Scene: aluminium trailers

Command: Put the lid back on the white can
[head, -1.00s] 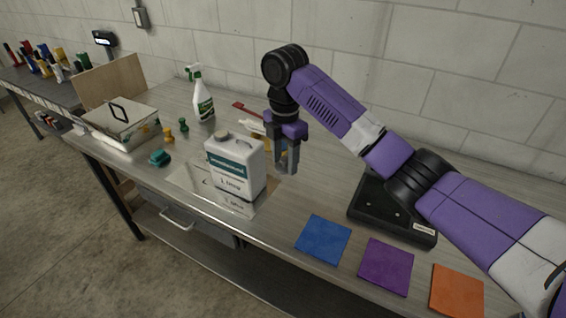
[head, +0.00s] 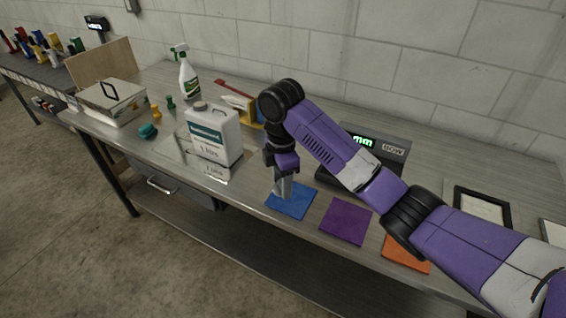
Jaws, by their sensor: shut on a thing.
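The white can (head: 213,137) stands upright on the bench, with a teal label and a handle on top. A small round neck or cap (head: 200,106) shows at its top left; I cannot tell which it is. My gripper (head: 282,193) points down over the blue square (head: 291,203), to the right of and nearer than the can. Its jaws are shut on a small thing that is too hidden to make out. I cannot see a separate lid clearly anywhere.
A purple square (head: 346,221) and an orange square (head: 407,253) lie to the right along the front edge. A black scale (head: 378,146) stands behind my arm.

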